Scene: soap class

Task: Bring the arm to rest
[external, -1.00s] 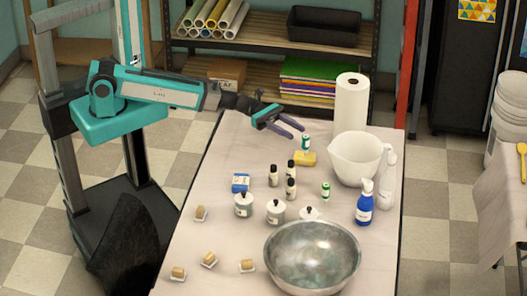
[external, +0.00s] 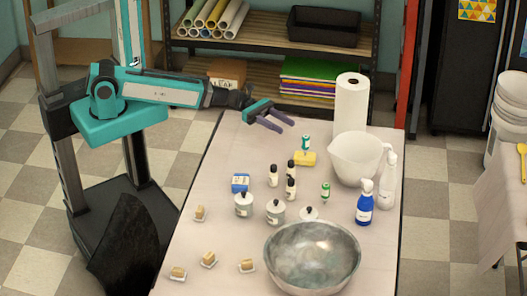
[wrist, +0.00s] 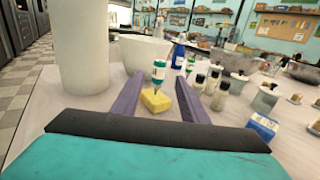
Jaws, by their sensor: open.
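My gripper (external: 278,121) is teal with two purple fingers. It is raised over the far left part of the table (external: 230,150). In the wrist view the fingers (wrist: 160,97) stand apart with nothing held between them. Beyond them a yellow block (wrist: 155,100) lies on the table, with a small green-and-white bottle (wrist: 159,72) right by it; I cannot tell if they touch. The arm reaches out from my column at the left of the external view.
A paper towel roll (external: 350,105) and a white pouring bowl (external: 355,158) stand right of my gripper. Small dark-capped bottles (external: 291,188), jars (external: 244,205), a blue box (external: 240,183), a blue pump bottle (external: 364,203) and a metal bowl (external: 312,256) fill the nearer table. Shelves (external: 270,75) stand behind.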

